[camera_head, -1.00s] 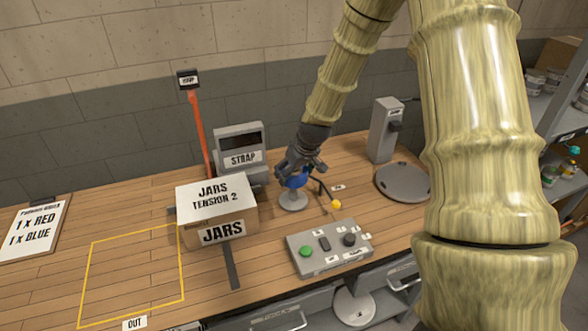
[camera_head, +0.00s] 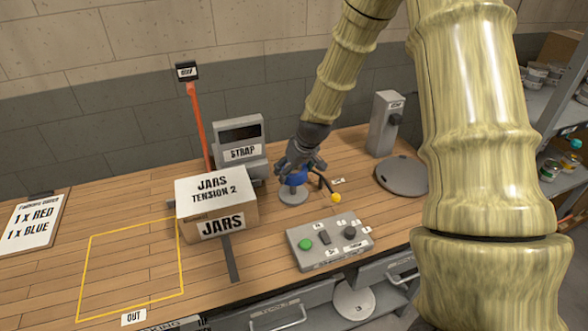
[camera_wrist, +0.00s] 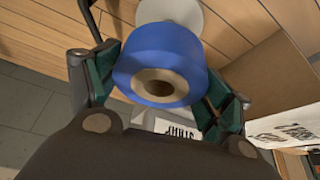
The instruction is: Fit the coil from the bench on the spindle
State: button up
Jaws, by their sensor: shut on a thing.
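The blue coil (camera_wrist: 160,62) is between the green-padded fingers of my gripper (camera_wrist: 160,90) in the wrist view, with its round centre hole facing the camera. In the head view the coil (camera_head: 293,179) shows under my gripper (camera_head: 303,163), which is shut on it. The coil sits over a pale round base (camera_head: 293,195) on the bench; this disc also shows behind the coil in the wrist view (camera_wrist: 172,10). The spindle itself is hidden by the coil and gripper, so I cannot tell how far the coil is on it.
A carton marked JARS (camera_head: 216,202) stands left, before the grey STRAP machine (camera_head: 239,150). A control box (camera_head: 329,243) with a green button is in front, and a lever with a yellow knob (camera_head: 335,198) is close right. A grey round plate (camera_head: 402,178) lies further right.

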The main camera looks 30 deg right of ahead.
aim_at(294, 193)
jog(key=shift+f+b, duration=1.8)
jog(key=shift+f, duration=1.7)
dwell(0.3)
jog(key=o, duration=1.1)
jog(key=shift+r, duration=0.15)
jog(key=shift+v, duration=5.9)
